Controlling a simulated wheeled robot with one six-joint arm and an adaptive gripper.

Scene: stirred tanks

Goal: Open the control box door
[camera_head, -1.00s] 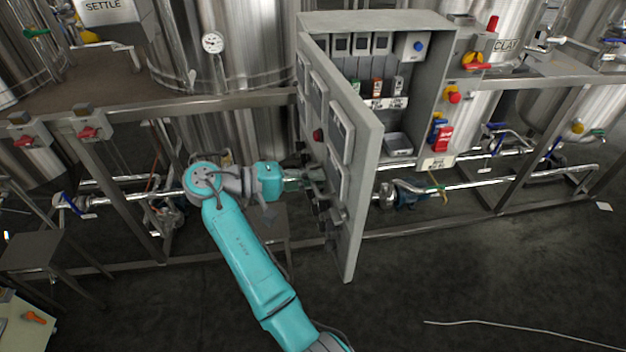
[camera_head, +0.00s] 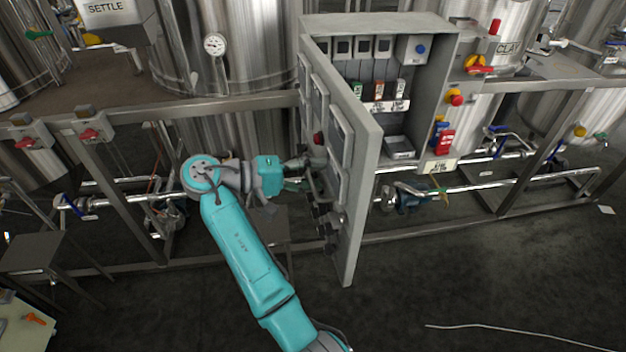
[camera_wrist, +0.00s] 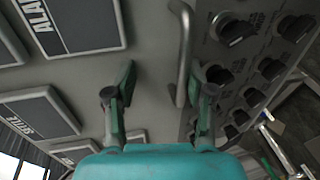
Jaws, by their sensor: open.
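The grey control box (camera_head: 425,95) stands on the pipe frame with its door (camera_head: 362,170) swung wide open toward me. The door's outer face, with dark displays and knobs, faces left toward my arm. My gripper (camera_head: 306,172) is at this face, its fingers apart. In the wrist view my gripper (camera_wrist: 167,85) is open, and the metal bar handle (camera_wrist: 183,60) lies between its fingertips, closer to the right finger. I cannot tell whether a finger touches it. In the head view, the handle is partly hidden by the fingers.
Dark knobs (camera_wrist: 234,28) stick out beside the handle. Inside the box are breakers (camera_head: 379,90) and a small tray. Horizontal pipes and frame rails (camera_head: 240,103) run behind my arm. The dark floor (camera_head: 460,280) right of the door is clear except for a pale cable (camera_head: 500,332).

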